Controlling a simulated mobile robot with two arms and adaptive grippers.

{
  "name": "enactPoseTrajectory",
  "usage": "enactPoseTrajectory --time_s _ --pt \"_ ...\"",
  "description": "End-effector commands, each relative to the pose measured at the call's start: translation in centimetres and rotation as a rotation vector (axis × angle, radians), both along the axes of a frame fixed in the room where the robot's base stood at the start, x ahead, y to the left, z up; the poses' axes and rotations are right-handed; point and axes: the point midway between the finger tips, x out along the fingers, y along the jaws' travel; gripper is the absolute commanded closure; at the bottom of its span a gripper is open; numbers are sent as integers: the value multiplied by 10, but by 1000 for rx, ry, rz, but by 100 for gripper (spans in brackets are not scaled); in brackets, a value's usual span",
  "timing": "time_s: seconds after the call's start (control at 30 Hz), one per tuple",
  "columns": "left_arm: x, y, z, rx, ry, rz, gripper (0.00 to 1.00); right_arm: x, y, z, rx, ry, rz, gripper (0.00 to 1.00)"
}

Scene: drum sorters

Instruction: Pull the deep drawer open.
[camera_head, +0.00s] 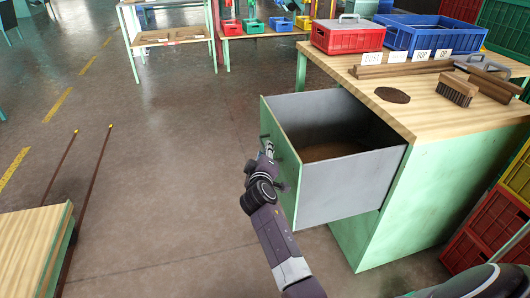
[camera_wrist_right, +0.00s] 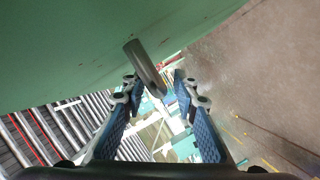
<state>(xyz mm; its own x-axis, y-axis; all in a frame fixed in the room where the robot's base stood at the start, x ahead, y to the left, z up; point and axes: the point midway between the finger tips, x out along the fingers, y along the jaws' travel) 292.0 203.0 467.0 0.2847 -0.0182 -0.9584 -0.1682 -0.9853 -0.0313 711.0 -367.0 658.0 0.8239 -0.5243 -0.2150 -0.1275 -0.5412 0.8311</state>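The deep drawer (camera_head: 345,190) is pulled well out of the green workbench (camera_head: 430,190). It has grey side walls and a green front, and a brown patch shows on its floor. My right gripper (camera_head: 268,150) is at the outer face of the drawer front, by the handle. In the right wrist view, the grey bar handle (camera_wrist_right: 146,66) reaches in between the fingers of my right gripper (camera_wrist_right: 158,92). The blue-padded fingers stand apart, with visible gaps beside the handle. My left gripper is not in view.
The bench top holds a red crate (camera_head: 347,37), a blue crate (camera_head: 435,36), a brush (camera_head: 456,90), wooden bars and a dark brown patch (camera_head: 392,95). A wooden-topped table (camera_head: 30,245) stands at lower left. The floor (camera_head: 170,180) between is clear.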

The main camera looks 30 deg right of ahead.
Motion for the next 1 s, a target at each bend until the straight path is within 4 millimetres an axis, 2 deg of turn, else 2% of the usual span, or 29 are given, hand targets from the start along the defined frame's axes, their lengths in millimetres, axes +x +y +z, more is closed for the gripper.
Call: enactPoseTrajectory --time_s 0.27,0.37,0.7,1.0 --pt "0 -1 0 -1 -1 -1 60 -2 1 1 -1 -2 0 73" --pt "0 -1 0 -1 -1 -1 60 -9 6 2 -1 -2 1 73" --pt "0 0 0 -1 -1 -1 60 -51 33 12 1 1 1 73" --pt "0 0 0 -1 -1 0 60 -62 40 16 -1 -1 -1 73"
